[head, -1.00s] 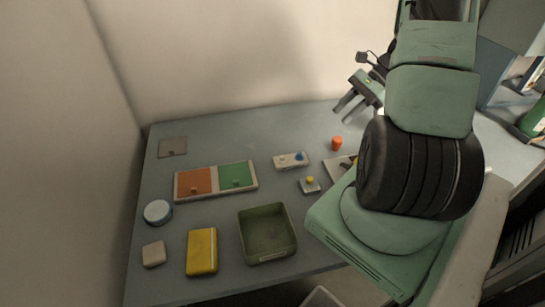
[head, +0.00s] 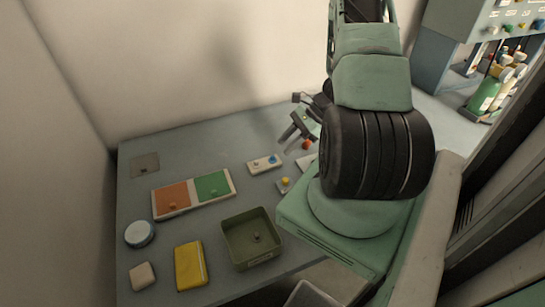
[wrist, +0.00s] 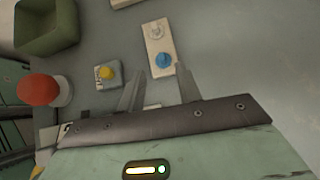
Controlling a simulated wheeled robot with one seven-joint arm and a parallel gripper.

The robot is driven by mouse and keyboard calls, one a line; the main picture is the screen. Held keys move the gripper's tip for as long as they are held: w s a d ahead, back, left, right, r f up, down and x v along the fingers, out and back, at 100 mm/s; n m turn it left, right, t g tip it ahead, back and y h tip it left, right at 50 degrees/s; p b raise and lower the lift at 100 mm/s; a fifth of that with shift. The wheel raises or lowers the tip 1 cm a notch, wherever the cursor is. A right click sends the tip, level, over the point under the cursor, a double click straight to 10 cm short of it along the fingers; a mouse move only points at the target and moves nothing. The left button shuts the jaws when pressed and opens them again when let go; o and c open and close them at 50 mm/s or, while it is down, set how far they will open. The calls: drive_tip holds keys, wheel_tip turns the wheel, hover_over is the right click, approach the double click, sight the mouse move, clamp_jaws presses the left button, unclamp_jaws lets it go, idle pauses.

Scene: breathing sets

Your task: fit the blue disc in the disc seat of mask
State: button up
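The blue disc (head: 272,160) sits at one end of a small pale block (head: 259,167), with a pale round piece at the other end. In the wrist view the blue disc (wrist: 164,60) lies just beyond and between my fingertips. My gripper (head: 291,140) is open and empty, above the table and right of the block; its spread fingers also show in the wrist view (wrist: 158,80). I cannot pick out the mask or its disc seat for certain. My arm hides part of the table's right side.
A green bin (head: 231,252), an orange-and-green board (head: 155,206), a yellow case (head: 191,267) and a round blue-white container (head: 140,233) stand farther left or nearer. The table's back left is mostly clear.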

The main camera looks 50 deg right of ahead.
sight(273, 156)
drive_tip(key=p+x, duration=0.2)
drive_tip(key=x, duration=0.2)
drive_tip(key=shift+w+r, duration=0.15)
drive_tip(key=shift+w, duration=0.05)
drive_tip(key=shift+w+a+f, duration=0.2)
drive_tip(key=shift+a+f, duration=0.15)
drive_tip(key=shift+f, duration=0.2)
clamp_jaws()
